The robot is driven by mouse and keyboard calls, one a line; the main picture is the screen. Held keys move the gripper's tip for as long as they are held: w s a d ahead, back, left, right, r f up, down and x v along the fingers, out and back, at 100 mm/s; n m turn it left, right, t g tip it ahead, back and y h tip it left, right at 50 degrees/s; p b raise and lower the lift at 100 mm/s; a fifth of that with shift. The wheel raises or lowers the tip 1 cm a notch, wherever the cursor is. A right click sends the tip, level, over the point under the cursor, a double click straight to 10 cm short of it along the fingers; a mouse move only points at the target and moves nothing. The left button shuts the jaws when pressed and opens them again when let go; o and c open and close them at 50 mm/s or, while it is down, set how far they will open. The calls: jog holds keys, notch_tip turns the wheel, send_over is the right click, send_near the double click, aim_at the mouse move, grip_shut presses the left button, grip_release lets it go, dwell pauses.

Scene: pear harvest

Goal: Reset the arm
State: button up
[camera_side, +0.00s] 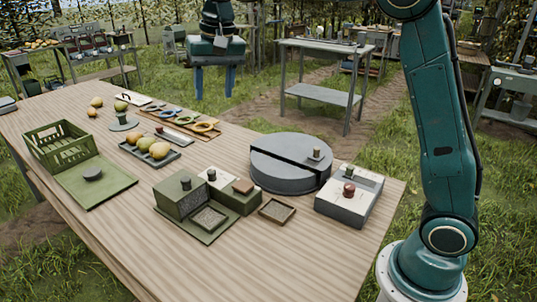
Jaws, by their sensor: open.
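My gripper (214,90) hangs near the top middle of the side view, with its two blue fingers pointing down. The fingers are apart and nothing is between them. It shows in the air, against the grass behind the table. My teal arm rises at the right and leaves the top of the picture, so the links between it and the wrist are hidden. The wooden table (290,268) lies below, with pears (160,150) in a dark tray (131,148) and loose pears (96,101) at its far left.
A green crate (62,152) and a green mat (112,185) with a dark knob stand at the left. Green boxes (180,196), a grey round block (283,180) and a white-grey box (340,208) stand nearer my base. The front of the tabletop is clear.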

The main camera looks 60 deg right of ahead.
jog(key=s+d+r+n+t, duration=0.2)
jog(key=s+n, duration=0.1)
jog(key=s, duration=1.5)
jog(key=s+f+n, duration=0.1)
jog(key=s+f, duration=0.3)
jog(key=s, duration=0.3)
jog(key=s+f+n+t, duration=0.1)
jog(key=s+f, duration=0.3)
jog(key=s, duration=0.3)
jog(key=shift+d+n, duration=0.25)
jog(key=shift+n, duration=0.05)
jog(key=shift+w, duration=0.1)
